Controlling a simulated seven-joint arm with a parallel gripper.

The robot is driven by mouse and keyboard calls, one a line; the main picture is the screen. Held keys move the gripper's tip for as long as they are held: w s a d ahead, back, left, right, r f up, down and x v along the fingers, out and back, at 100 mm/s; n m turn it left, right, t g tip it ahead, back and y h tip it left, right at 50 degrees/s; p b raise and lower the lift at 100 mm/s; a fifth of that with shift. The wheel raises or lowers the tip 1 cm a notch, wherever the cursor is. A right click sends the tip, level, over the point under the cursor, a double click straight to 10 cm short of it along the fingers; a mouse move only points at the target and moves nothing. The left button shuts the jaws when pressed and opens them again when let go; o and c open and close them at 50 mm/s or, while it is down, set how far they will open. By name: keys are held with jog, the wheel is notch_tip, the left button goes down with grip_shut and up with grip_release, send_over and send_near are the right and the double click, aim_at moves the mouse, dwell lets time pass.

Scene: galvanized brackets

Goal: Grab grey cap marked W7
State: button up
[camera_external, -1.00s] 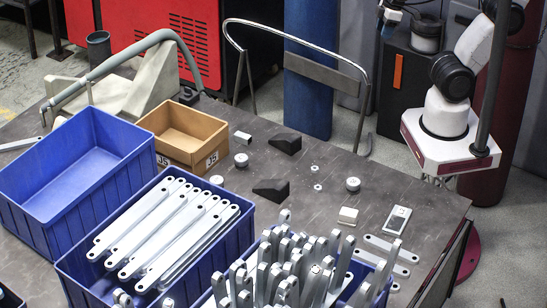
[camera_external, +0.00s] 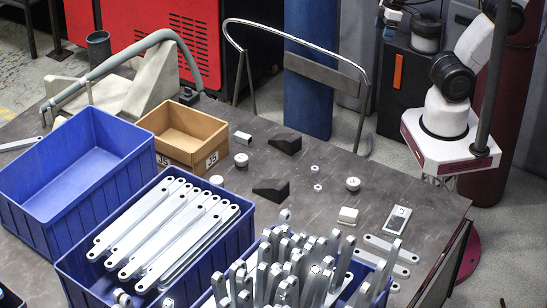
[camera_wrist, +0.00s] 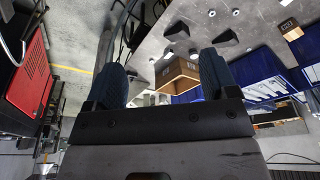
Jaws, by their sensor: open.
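Several round pale grey caps lie on the dark table. In the external view one cap (camera_external: 241,160) is right of the cardboard box, a second cap (camera_external: 353,184) is at the right middle, and a third cap (camera_external: 217,180) is by the bracket bin. I cannot read W7 on any of them. In the wrist view small round pieces (camera_wrist: 211,13) show near the top, too small to identify. My gripper (camera_wrist: 161,62) is open, with two dark blue fingers apart and nothing held between them. It is away from the table, which appears tilted beyond the fingers.
The cardboard box (camera_external: 184,157) stands behind a blue bin of brackets (camera_external: 70,270). An empty blue bin (camera_external: 25,207) is left, and upright brackets (camera_external: 300,270) fill the front.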

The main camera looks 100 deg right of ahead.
jog(key=shift+w, duration=0.1)
jog(key=w+d+f+n+h, duration=0.1)
jog(key=w+n+h, duration=0.2)
jog(key=w, duration=0.6)
jog(key=w+d+f+n+h, duration=0.1)
jog(key=w+f+n+h, duration=0.15)
jog(key=w, duration=0.55)
jog(key=n+t+h, duration=0.4)
jog(key=n+t, duration=0.1)
jog(key=n, duration=1)
send_over(222, 180)
jog(key=s+d, duration=1)
jog(key=s, duration=0.2)
notch_tip(222, 180, down, 18)
jog(key=w+a+f+n+t+y, duration=0.1)
jog(key=w+a+f+n, duration=0.1)
jog(key=a+f, duration=0.2)
jog(key=w+a+f+n+t+y, duration=0.1)
jog(key=w+a+f+n, duration=0.2)
jog(key=f, duration=0.3)
jog(key=w+a+f+n+t+y, duration=0.1)
jog(key=w+a+f+n+t, duration=0.1)
jog(key=a+f, duration=0.3)
jog(key=shift+w+a+f+n, duration=0.2)
jog(key=shift+a+f+n, duration=0.1)
jog(key=shift+f+n, duration=0.25)
jog(key=shift+r, duration=0.1)
jog(key=shift+x, duration=1.35)
